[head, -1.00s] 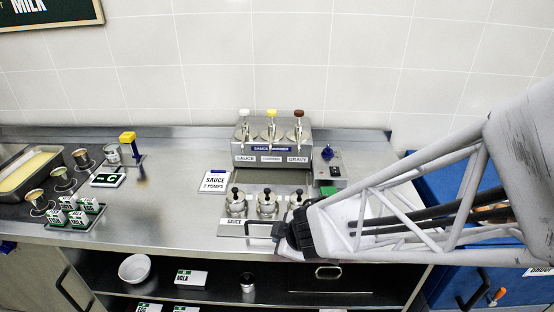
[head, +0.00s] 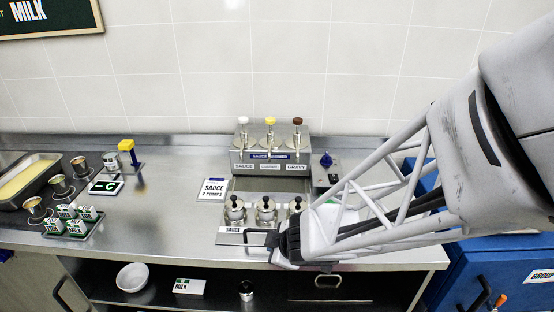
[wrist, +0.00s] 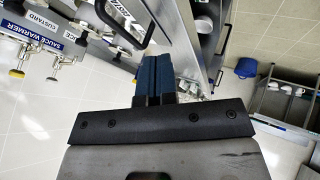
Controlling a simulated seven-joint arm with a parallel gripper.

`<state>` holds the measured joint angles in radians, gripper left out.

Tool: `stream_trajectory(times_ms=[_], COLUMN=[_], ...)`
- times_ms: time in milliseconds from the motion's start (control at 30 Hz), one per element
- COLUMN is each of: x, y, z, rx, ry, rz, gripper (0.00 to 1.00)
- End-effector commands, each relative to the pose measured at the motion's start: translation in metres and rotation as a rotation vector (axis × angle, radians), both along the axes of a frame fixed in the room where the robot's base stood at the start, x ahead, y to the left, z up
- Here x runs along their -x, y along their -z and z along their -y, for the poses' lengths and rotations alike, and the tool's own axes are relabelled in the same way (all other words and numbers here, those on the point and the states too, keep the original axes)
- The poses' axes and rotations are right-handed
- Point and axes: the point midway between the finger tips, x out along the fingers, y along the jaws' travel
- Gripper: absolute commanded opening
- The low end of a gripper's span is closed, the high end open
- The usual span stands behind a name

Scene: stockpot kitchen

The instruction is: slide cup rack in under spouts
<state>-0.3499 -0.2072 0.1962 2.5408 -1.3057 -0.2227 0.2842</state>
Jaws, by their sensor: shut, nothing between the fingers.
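The cup rack (head: 226,238) is on the steel counter, in front of the sauce warmer (head: 270,158). It holds three lidded metal cups with black knobs, and a black handle (head: 250,232) stands at its front. The rack's right end is hidden behind my arm. Three spouts with white, yellow and brown knobs top the warmer, and a bare steel tray area lies between it and the cups. My gripper (head: 273,240) is low at the handle's right end. In the wrist view its dark blue fingers (wrist: 153,75) are shut and empty, close to the handle (wrist: 130,30); contact is unclear.
A sauce card (head: 212,189) stands left of the warmer. A steel box with a blue knob (head: 326,160) is on its right. Milk cartons (head: 72,217) and tins are at far left. A shelf with a white bowl (head: 132,277) lies below.

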Motion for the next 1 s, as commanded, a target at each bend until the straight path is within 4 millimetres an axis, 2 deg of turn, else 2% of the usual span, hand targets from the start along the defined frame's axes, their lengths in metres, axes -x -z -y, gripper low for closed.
stream_trajectory(times_ms=[1000], x=[-0.032], y=[0.049], z=[-0.026], rx=[0.0], ry=[-0.001], rz=[0.0], gripper=[0.0])
